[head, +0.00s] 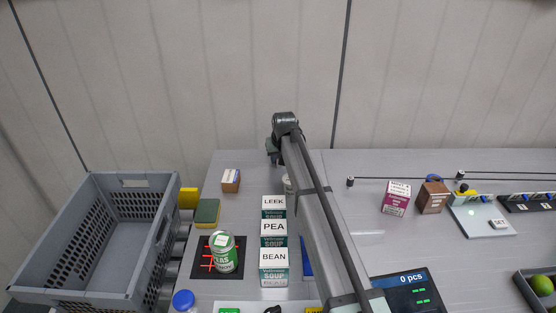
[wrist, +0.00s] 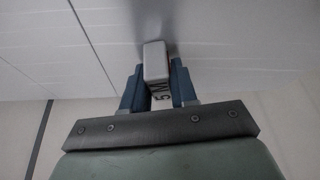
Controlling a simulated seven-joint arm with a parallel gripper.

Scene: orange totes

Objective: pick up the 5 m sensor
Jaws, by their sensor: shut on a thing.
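The 5 m sensor (wrist: 156,64) is a small pale block with "5 M" in dark print on its near side. In the wrist view it sits between the two blue fingers of my gripper (wrist: 157,84), which are shut on it from both sides. Its far end sticks out past the fingertips, close to a plain grey surface; I cannot tell whether it touches that surface. In the head view my arm reaches to the back of the table, and the sensor and fingers cannot be made out there.
Soup boxes labelled LEEK, PEA and BEAN (head: 273,257) stand in a row left of my arm. A green can (head: 223,256) stands on a dark mat. A grey crate (head: 78,279) is at left. Small boxes (head: 397,199) and a scale display (head: 411,281) are at right.

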